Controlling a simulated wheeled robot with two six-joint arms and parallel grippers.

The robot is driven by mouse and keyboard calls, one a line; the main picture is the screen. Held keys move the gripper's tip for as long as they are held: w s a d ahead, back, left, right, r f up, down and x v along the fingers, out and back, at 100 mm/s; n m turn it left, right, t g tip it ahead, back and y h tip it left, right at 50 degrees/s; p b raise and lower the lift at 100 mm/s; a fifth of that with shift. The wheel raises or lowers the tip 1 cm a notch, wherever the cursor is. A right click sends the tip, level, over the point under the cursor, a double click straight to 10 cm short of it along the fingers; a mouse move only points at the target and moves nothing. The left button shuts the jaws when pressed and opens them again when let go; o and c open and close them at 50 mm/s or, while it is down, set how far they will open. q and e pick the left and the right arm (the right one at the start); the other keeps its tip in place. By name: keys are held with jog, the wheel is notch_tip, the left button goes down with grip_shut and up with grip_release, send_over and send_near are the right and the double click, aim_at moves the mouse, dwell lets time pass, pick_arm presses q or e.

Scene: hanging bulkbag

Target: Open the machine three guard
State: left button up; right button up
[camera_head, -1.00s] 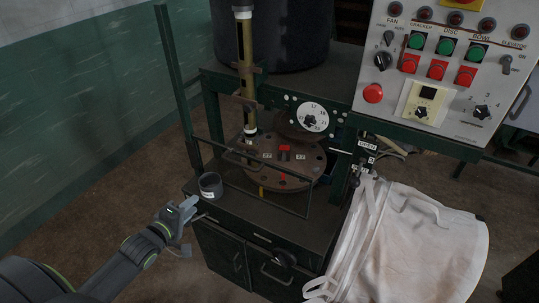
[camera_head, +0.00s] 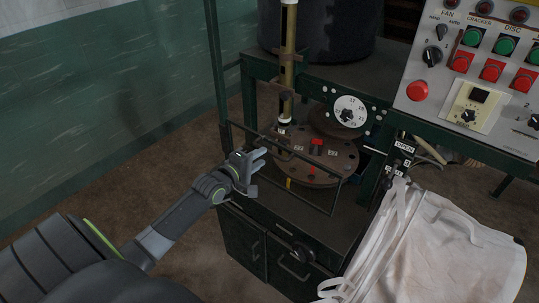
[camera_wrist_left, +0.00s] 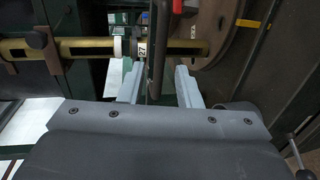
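The machine three guard appears to be the thin dark wire frame (camera_head: 308,206) standing in front of the round brown disc (camera_head: 318,168) on the green machine. My left gripper (camera_head: 262,159) is at the guard's left side, over the front edge of the machine's top. In the left wrist view its two grey fingers (camera_wrist_left: 160,80) are apart. A dark bar (camera_wrist_left: 157,45), likely part of the guard, shows upright between them or just beyond; contact cannot be told. The brown disc also shows in the wrist view (camera_wrist_left: 222,30). My right gripper is not in view.
A brass vertical tube (camera_head: 289,45) stands behind the guard. A dial (camera_head: 349,112) is on the machine's back rail. The control panel (camera_head: 470,80) is at upper right, with a white bulk bag (camera_head: 440,250) below it. The floor at left is clear.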

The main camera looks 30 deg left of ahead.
aim_at(270, 152)
pick_arm(q)
jog(key=x, duration=0.5)
jog(key=shift+w+f+b, duration=0.1)
jog(key=shift+w+b, duration=0.2)
jog(key=shift+b, duration=0.05)
jog(key=shift+c, duration=0.2)
grip_shut()
